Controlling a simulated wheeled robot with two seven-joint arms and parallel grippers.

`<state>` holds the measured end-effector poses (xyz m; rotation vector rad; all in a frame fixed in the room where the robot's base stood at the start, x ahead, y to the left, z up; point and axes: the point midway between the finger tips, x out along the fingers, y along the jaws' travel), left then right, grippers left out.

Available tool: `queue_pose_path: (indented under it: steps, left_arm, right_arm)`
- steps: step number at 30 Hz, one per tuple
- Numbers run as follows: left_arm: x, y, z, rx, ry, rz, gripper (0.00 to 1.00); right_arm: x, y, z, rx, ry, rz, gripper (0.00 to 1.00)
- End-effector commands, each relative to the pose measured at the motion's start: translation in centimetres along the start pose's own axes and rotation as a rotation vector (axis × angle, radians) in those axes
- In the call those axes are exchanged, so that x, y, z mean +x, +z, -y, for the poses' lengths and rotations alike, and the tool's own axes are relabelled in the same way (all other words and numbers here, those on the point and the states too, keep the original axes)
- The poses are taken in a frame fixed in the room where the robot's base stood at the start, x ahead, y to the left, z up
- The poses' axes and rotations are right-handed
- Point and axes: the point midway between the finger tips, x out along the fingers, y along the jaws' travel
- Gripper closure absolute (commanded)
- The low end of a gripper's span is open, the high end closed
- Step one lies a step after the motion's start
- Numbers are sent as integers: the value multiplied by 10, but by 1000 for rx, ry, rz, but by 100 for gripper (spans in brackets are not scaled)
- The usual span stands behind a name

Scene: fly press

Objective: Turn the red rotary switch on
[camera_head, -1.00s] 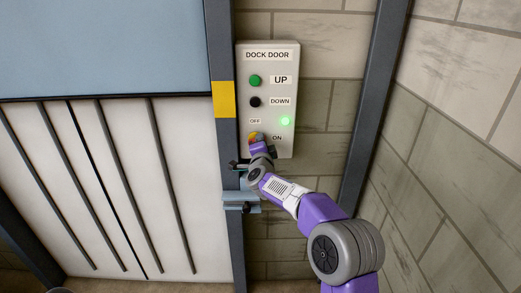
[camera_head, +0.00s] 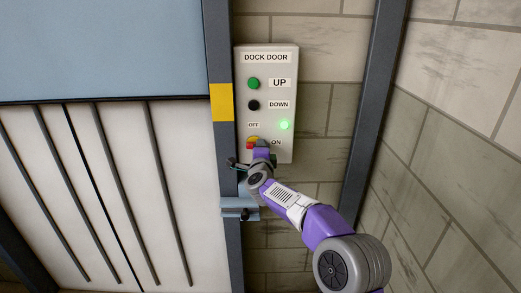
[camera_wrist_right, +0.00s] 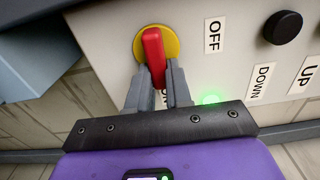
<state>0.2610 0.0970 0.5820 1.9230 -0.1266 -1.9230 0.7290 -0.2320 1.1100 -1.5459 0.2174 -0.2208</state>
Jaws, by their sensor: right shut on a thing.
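The red rotary switch (camera_wrist_right: 153,50) is a red handle on a round yellow disc (camera_wrist_right: 174,45). It sits low on the grey DOCK DOOR box and is partly hidden by my gripper in the head view (camera_head: 251,142). My right gripper (camera_wrist_right: 160,78) is shut on the red handle, with a finger on each side. It also shows at the switch in the head view (camera_head: 261,151). In the wrist view the handle's near end points towards the ON label, which the fingers partly cover. The OFF label (camera_wrist_right: 214,35) is to the right there. My left gripper is not in view.
The control box (camera_head: 286,66) also has a green UP button (camera_head: 253,83), a black DOWN button (camera_head: 254,105) and a lit green lamp (camera_head: 284,125). A dark door post (camera_head: 223,150) and a blue-grey bracket (camera_head: 233,204) are close to the left.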

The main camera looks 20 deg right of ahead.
Motion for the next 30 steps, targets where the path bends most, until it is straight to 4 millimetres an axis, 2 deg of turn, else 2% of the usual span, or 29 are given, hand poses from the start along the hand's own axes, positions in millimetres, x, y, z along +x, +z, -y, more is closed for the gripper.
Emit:
queue_pose_path:
  steps: [4, 5, 9, 10, 20, 23, 30]
  left_arm:
    - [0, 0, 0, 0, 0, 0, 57]
    - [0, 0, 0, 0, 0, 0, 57]
    - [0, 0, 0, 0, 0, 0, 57]
    - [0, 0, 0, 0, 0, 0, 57]
    - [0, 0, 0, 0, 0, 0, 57]
    - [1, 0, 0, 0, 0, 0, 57]
    - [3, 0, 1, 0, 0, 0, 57]
  right_arm:
    - [0, 0, 0, 5, 0, 0, 100]
    - [0, 0, 0, 5, 0, 0, 79]
    - [0, 0, 0, 4, 0, 0, 58]
    - [0, 0, 0, 4, 0, 0, 55]
    - [-2, 0, 0, 2, 0, 0, 55]
    - [-9, 0, 0, 2, 0, 0, 55]
    - [-42, 0, 1, 2, 0, 1, 55]
